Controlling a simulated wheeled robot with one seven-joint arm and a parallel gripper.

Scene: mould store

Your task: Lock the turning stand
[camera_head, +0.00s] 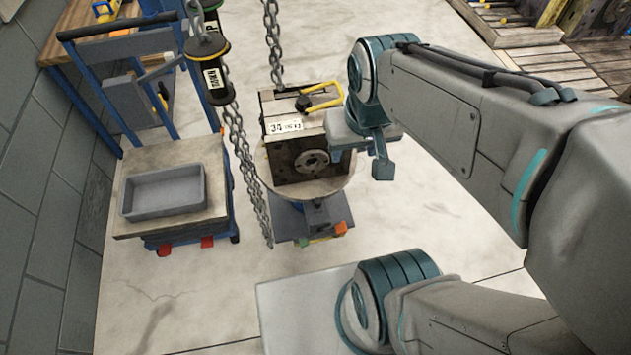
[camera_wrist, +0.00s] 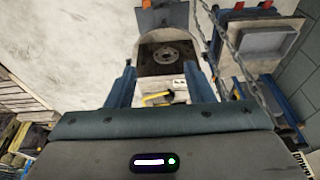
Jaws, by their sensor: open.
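The turning stand has a round top plate (camera_head: 340,188) on a blue post. Its dark foot (camera_head: 290,226) carries small green and orange-red parts at the front. A block-shaped mould (camera_head: 296,160) with a round port, a white label and a yellow handle (camera_head: 322,97) sits on the plate. My gripper (camera_head: 364,152) is at the mould's right side in the head view, fingers apart and empty. In the wrist view the fingers (camera_wrist: 162,84) frame the yellow handle (camera_wrist: 157,99) and mould (camera_wrist: 167,54) beyond them. I cannot tell the lock's state.
Hoist chains (camera_head: 242,155) and hanging black-yellow pendants (camera_head: 217,80) are left of the mould. A blue trolley (camera_head: 211,206) with a grey tray (camera_head: 163,191) stands further left by the wall. Pallets (camera_head: 515,30) are at upper right.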

